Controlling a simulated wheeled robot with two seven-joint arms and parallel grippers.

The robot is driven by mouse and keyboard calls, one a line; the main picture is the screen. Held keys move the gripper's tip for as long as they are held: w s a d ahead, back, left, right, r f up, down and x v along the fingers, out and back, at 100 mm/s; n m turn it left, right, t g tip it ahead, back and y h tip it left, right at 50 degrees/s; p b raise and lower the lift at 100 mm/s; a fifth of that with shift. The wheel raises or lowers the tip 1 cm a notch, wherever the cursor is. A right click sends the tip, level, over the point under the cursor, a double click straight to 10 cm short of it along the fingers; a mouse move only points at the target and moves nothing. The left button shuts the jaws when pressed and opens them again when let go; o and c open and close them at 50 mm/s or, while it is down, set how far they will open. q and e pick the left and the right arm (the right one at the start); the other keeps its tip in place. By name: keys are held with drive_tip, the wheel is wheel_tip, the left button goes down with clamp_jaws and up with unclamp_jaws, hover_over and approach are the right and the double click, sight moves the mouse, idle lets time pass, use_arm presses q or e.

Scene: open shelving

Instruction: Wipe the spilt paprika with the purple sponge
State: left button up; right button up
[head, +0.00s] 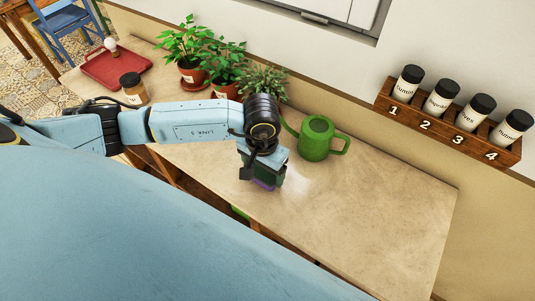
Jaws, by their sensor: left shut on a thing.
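My left arm reaches in from the left over the beige tabletop (360,205). Its gripper (262,178) points down near the table's front edge and is shut on the purple sponge (264,184). Only a thin purple strip of the sponge shows below the fingers. I cannot tell whether the sponge touches the table. No spilt paprika shows on the visible tabletop; the area under and behind my left arm and gripper is hidden. My right gripper is not in view.
A green watering can (317,138) stands close behind my left gripper. Several potted plants (224,75), a jar (133,90) and a red tray (115,68) are to the left. A wall rack (448,128) holds labelled spice jars. The table's right part is clear.

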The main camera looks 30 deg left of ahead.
use_arm(q)
drive_tip(key=shift+s+r+p, duration=0.1)
drive_tip(key=shift+r+p, duration=1.4)
drive_tip(key=shift+r, duration=1.4)
